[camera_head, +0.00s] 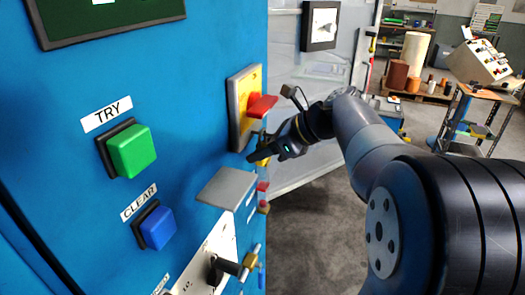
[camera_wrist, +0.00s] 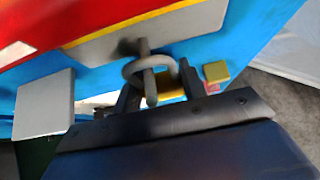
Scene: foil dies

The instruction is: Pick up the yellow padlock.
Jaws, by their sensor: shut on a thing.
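The yellow padlock (camera_wrist: 172,95) is in the wrist view, its body mostly hidden between my fingers and behind my gripper's edge. Its grey shackle (camera_wrist: 133,72) loops around a dark grey pin or hook below the red and yellow switch plate. My gripper (camera_wrist: 155,100) is shut on the padlock, one finger on each side of it. In the head view, my gripper (camera_head: 262,152) is close against the blue cabinet, just below the red switch handle (camera_head: 262,106). A small bit of yellow shows under it there, too small to tell apart.
The blue cabinet (camera_head: 190,70) fills the left. A grey plate (camera_head: 228,187) juts out just below my gripper; it also shows in the wrist view (camera_wrist: 44,103). A yellow block (camera_wrist: 215,72) is right of the padlock. Green (camera_head: 131,151) and blue (camera_head: 157,228) buttons protrude further left.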

